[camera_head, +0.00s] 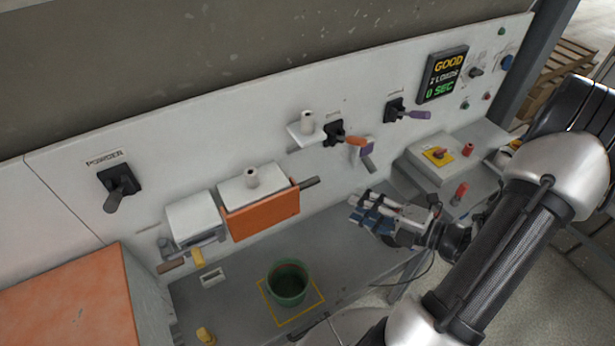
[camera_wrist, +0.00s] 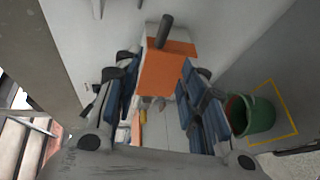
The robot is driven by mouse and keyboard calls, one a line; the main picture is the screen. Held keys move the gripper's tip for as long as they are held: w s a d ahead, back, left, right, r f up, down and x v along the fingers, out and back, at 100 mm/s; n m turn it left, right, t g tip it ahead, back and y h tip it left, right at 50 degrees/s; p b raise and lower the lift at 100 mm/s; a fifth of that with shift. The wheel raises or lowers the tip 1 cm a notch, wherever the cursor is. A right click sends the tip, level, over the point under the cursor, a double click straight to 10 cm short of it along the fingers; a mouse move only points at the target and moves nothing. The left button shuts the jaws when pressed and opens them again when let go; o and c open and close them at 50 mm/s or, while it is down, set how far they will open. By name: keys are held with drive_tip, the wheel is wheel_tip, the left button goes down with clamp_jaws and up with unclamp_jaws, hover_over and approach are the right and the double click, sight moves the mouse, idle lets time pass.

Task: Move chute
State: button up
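An orange-fronted box (camera_head: 262,215) with a white top juts from the white wall panel; it looks like the chute, but no label shows. A dark bar handle (camera_head: 309,183) sticks out at its right end. In the wrist view the orange face (camera_wrist: 168,70) lies ahead between my fingers, with the handle (camera_wrist: 165,30) beyond it. My gripper (camera_head: 365,212) is open and empty, to the right of the box and apart from the handle. A green bucket (camera_head: 288,284) stands on the grey bench inside a yellow square; it also shows in the wrist view (camera_wrist: 254,118).
A powder lever (camera_head: 119,188) is at the left. Levers with orange (camera_head: 355,140) and purple (camera_head: 418,115) grips are on the panel. A display (camera_head: 443,75) reads GOOD. An orange-topped block (camera_head: 70,305) fills the lower left. A yellow-handled part (camera_head: 198,257) hangs below the grey box.

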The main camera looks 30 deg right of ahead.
sight(312, 185)
drive_tip(key=shift+m+t, duration=0.3)
drive_tip(key=shift+m, duration=0.3)
drive_tip(key=b+x, duration=0.1)
drive_tip(key=x, duration=1)
drive_tip(key=d+f+b+x, duration=0.1)
drive_tip(key=x, duration=0.5)
drive_tip(key=shift+w+b, duration=0.15)
drive_tip(key=shift+b, duration=0.2)
drive_tip(key=shift+c, duration=0.5)
clamp_jaws()
